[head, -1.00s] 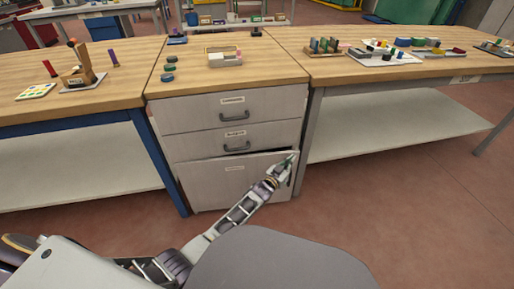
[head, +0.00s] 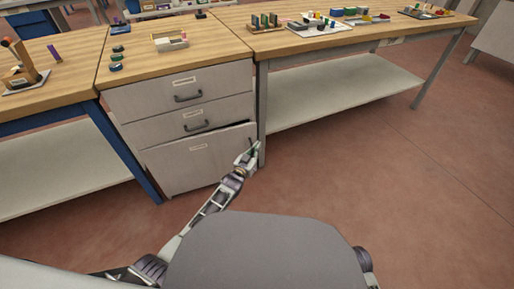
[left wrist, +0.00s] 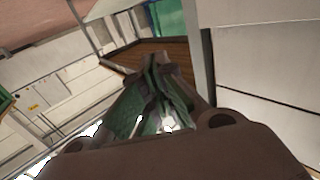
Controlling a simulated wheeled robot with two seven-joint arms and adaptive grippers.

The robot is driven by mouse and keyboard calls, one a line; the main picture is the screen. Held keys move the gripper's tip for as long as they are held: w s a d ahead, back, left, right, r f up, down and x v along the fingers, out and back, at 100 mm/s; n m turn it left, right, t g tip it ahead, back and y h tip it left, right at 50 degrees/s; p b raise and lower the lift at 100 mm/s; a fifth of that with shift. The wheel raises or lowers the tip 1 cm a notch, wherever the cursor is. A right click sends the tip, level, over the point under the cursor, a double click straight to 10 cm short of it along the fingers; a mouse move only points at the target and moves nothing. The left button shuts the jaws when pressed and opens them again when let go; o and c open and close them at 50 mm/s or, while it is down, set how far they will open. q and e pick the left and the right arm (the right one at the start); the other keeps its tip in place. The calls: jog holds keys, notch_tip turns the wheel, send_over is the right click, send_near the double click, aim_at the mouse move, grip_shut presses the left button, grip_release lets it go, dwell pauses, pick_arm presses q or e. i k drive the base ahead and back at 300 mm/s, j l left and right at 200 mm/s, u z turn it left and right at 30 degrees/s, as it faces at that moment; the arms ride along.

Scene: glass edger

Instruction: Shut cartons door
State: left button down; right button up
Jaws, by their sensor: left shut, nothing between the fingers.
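The lower door (head: 195,165) of the grey cabinet is the large bottom panel, with a small label too blurred to read. It stands slightly ajar, with a dark gap along its top edge, wider towards the right. My left gripper (head: 254,150) is at the door's upper right edge, by the table leg. It is shut and empty; I cannot tell whether it touches the door. In the left wrist view, its green-padded fingers (left wrist: 152,70) are together, near pale panels at right. My right gripper is not in view.
Two drawers with dark handles (head: 188,97) sit above the door and look shut. A grey table leg (head: 262,115) stands just right of the cabinet, and a blue leg (head: 125,155) to its left. Open floor (head: 400,185) lies in front and right.

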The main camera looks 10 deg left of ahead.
aim_at(182, 165)
jog(key=i+l, duration=0.15)
jog(key=l, duration=0.25)
jog(key=i+l, duration=0.15)
jog(key=l, duration=0.2)
jog(key=i+l, duration=0.2)
jog(key=l, duration=0.2)
jog(key=i+l, duration=0.15)
jog(key=l, duration=0.2)
